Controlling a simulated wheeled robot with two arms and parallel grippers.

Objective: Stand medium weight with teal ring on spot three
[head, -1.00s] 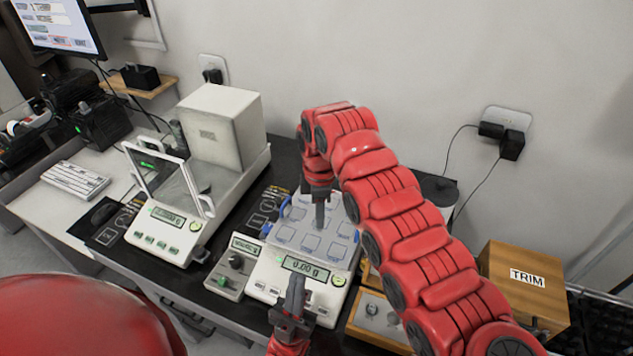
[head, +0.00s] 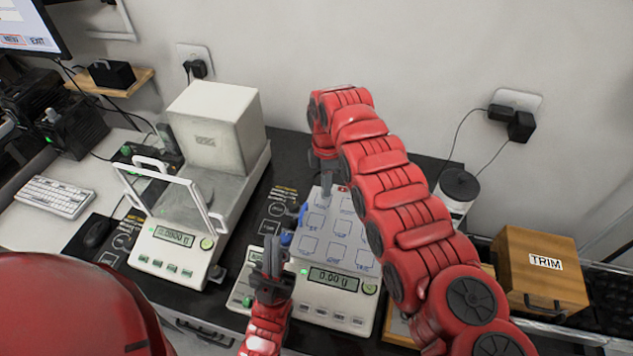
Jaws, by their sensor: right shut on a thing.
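My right gripper (head: 326,192) reaches down over the back left part of the spot-marked plate (head: 337,252) on the front balance. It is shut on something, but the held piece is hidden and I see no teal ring. The plate has several outlined spots with blue marks too small to read surely, and blue clips on its left edge. The balance display (head: 334,280) reads 0.00. My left gripper (head: 271,250) is in front of the plate's left side, fingers upright and close together; I cannot tell if they touch. No medium weight shows clearly.
An analytical balance (head: 171,237) with a glass-framed door stands left. A wooden TRIM box (head: 540,270) and a dark-lidded white jar (head: 459,187) stand right. My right arm covers the plate's right side. Dark bench top is free behind the plate.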

